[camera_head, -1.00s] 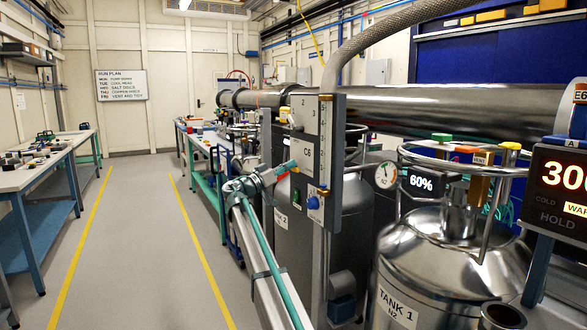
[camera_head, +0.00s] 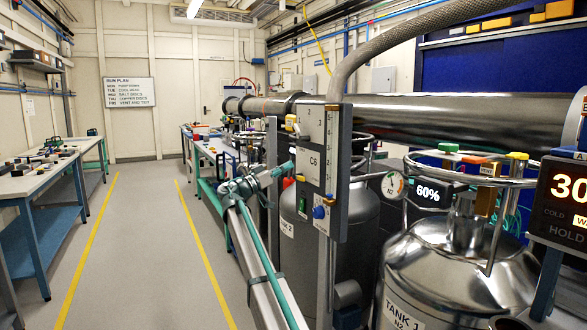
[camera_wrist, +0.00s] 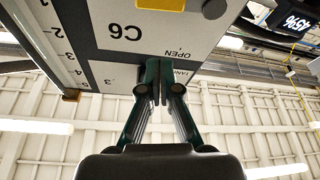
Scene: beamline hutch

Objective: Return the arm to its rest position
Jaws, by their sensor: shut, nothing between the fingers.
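My gripper (camera_head: 286,168) is at the end of my arm, beside the left edge of the grey upright panel (camera_head: 313,138) marked C6. In the wrist view my gripper (camera_wrist: 156,92) has its dark green fingers together, with nothing between them. The C6 panel (camera_wrist: 120,48) shows upside down there, beyond the fingertips, with the word OPEN close by. Whether the fingertips touch the panel cannot be told. My arm reaches up from the bottom of the head view.
A large steel pipe (camera_head: 420,116) runs above. Benches (camera_head: 35,180) line the left. The aisle floor (camera_head: 145,250) between the yellow lines is clear.

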